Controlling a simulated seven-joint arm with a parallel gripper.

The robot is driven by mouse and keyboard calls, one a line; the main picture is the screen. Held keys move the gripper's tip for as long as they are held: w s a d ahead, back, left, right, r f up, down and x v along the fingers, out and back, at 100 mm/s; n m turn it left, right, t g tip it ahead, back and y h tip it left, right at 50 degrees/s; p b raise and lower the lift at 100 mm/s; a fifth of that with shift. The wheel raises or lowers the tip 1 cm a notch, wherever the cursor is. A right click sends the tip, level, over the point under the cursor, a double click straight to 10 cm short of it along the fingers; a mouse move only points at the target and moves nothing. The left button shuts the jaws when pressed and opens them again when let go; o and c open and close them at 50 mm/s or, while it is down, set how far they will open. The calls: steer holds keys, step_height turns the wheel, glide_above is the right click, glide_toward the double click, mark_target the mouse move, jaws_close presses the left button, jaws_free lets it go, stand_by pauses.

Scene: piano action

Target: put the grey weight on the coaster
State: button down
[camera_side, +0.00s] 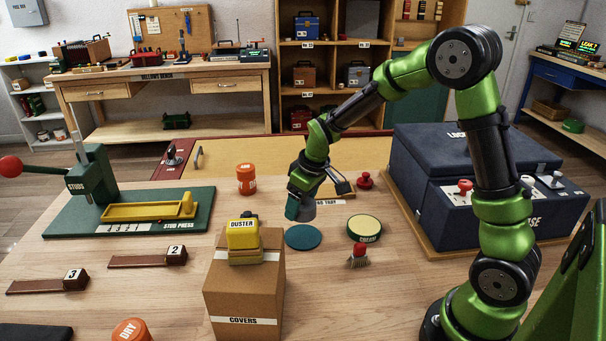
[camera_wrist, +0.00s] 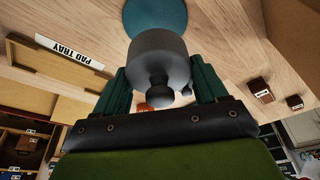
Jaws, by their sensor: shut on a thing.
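The grey weight (camera_wrist: 158,58) is a dark cylinder with a knob, held between the two green fingers of my gripper (camera_wrist: 160,88) in the wrist view. In the side view my gripper (camera_side: 301,194) points down, with the weight (camera_side: 302,211) showing at its tips. The coaster (camera_side: 303,238) is a flat teal disc on the table, just below the weight in the side picture. In the wrist view the coaster (camera_wrist: 155,14) lies beyond the weight, partly hidden by it. I cannot tell how high the weight hangs.
A cardboard box (camera_side: 243,292) with a yellow duster (camera_side: 243,238) on top stands left of the coaster. A round cream-topped tin (camera_side: 364,228) and a small red-handled brush (camera_side: 358,257) are to its right. An orange jar (camera_side: 246,179) stands behind.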

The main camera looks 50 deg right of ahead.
mark_target(307, 204)
steer(key=shift+s+x, duration=0.25)
steer(key=shift+x, duration=0.8)
steer(key=shift+s+x, duration=0.25)
steer(key=shift+x, duration=0.85)
steer(key=shift+s+x, duration=0.25)
steer(key=shift+x, duration=0.8)
steer(key=shift+d+f, duration=0.15)
steer(key=shift+f, duration=0.2)
steer(key=shift+c, duration=0.2)
jaws_free()
steer(key=v, duration=1.2)
steer(key=s+a+r+m+t, duration=0.1)
steer(key=s+a+r, duration=0.1)
steer(key=s, duration=0.3)
steer(key=s+a+r+m+t+y, duration=0.1)
steer(key=s+a+r+m, duration=0.1)
steer(key=s+r, duration=0.3)
steer(key=s+a+r+m+t, duration=0.2)
steer(key=s+a+r, duration=0.2)
steer(key=s, duration=0.2)
steer(key=shift+s+y, duration=0.3)
steer(key=shift+s, duration=0.1)
